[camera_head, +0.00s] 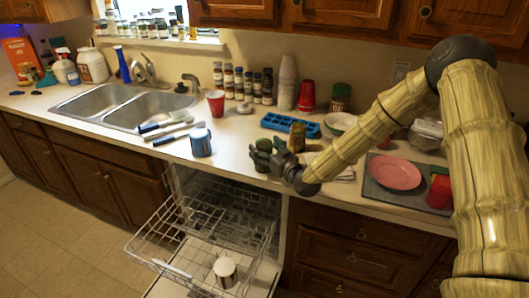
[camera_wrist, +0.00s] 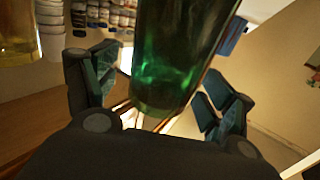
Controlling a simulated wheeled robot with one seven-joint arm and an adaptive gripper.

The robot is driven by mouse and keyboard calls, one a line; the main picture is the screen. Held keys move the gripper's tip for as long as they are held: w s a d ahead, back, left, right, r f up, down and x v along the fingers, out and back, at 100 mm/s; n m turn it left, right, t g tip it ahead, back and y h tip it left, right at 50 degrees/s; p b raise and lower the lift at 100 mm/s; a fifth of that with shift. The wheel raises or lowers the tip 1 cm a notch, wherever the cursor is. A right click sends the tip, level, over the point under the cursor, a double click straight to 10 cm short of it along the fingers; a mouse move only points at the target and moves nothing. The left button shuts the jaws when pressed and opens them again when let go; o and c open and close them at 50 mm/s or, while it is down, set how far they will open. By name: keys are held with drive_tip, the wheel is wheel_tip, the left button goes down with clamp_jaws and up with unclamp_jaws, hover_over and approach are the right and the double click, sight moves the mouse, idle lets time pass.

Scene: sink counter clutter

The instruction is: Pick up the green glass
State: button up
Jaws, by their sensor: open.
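The green glass (camera_wrist: 180,50) is large in the wrist view, upright in the picture, with its top cut off by the frame. My gripper (camera_wrist: 158,95) has one finger on each side of the glass, with gaps still showing at the sides. The jaws are open and not closed on it. In the head view my gripper (camera_head: 263,156) is low over the front edge of the counter, and the green glass is hard to tell apart from the dark fingers there.
An amber glass (camera_head: 297,137) stands just behind my gripper, near a blue tray (camera_head: 290,124). A blue mug (camera_head: 201,142) stands to the left. Below, the dishwasher rack (camera_head: 205,220) is pulled out. A pink plate (camera_head: 393,172) lies to the right.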

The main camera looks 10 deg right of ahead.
drive_tip(key=shift+c, duration=0.2)
drive_tip(key=c, duration=1)
drive_tip(key=shift+c, duration=1.1)
drive_tip(key=shift+r, duration=0.1)
